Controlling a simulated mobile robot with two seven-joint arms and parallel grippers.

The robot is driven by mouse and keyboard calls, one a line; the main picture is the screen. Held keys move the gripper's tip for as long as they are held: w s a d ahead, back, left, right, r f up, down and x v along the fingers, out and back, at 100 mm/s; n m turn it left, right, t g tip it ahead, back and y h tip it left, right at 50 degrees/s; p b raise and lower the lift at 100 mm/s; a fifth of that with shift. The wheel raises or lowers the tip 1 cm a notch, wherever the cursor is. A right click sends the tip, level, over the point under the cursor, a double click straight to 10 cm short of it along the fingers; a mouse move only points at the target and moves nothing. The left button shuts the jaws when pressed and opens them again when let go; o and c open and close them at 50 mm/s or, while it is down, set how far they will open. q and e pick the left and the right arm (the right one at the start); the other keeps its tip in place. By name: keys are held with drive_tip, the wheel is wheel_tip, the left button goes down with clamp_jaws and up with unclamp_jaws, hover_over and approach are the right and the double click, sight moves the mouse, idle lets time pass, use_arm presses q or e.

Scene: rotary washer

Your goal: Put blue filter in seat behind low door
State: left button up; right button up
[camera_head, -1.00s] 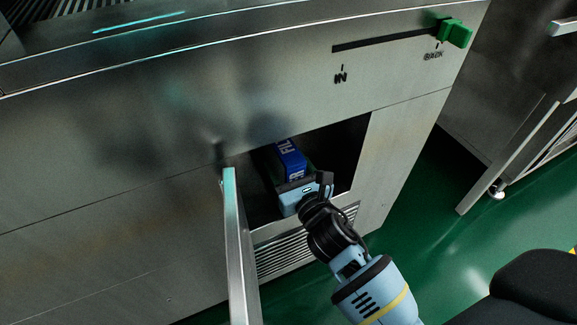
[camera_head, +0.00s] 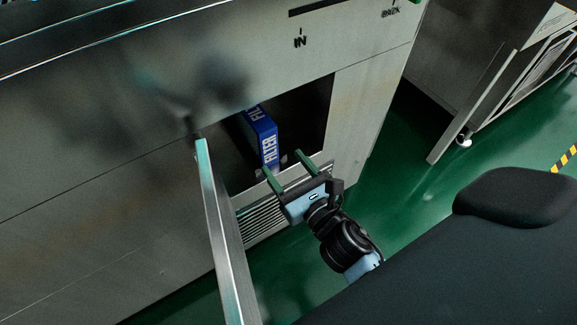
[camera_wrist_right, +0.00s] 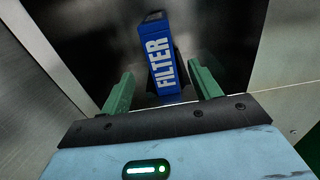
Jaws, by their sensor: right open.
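The blue filter (camera_head: 262,138), a box with white FILTER lettering, stands inside the dark low opening (camera_head: 308,112) of the steel machine. It also shows in the right wrist view (camera_wrist_right: 162,62), upright between and beyond the fingers. Dark parts beside its lower end may be the seat, but I cannot tell how fully it sits there. The low door (camera_head: 222,235) stands open at the left of the opening. My right gripper (camera_head: 286,168) is open and empty just outside the opening, its green fingers pointing in, apart from the filter. My left gripper is not in view.
A vent grille (camera_head: 260,220) lies below the opening. A slide slot (camera_head: 320,7) marked IN runs above it. Another machine with an open panel (camera_head: 470,105) stands at the right. Green floor (camera_head: 410,150) between them is clear.

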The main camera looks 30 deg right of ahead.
drive_tip(key=shift+s, duration=0.1)
idle(0.3)
drive_tip(key=s+d+f+m+g, duration=0.3)
drive_tip(key=s+f+m+g, duration=0.4)
drive_tip(key=s+f+m, duration=0.95)
drive_tip(key=s+f+m+g, duration=0.1)
drive_tip(key=s+m+g, duration=0.2)
drive_tip(key=s+m, duration=0.6)
drive_tip(key=s+f+m+g+y, duration=0.1)
drive_tip(key=s+f+m+g, duration=0.1)
drive_tip(key=s+m, duration=0.7)
drive_tip(key=s+g, duration=0.1)
drive_tip(key=s, duration=0.7)
drive_tip(key=shift+a+f, duration=0.15)
drive_tip(key=shift+a, duration=0.1)
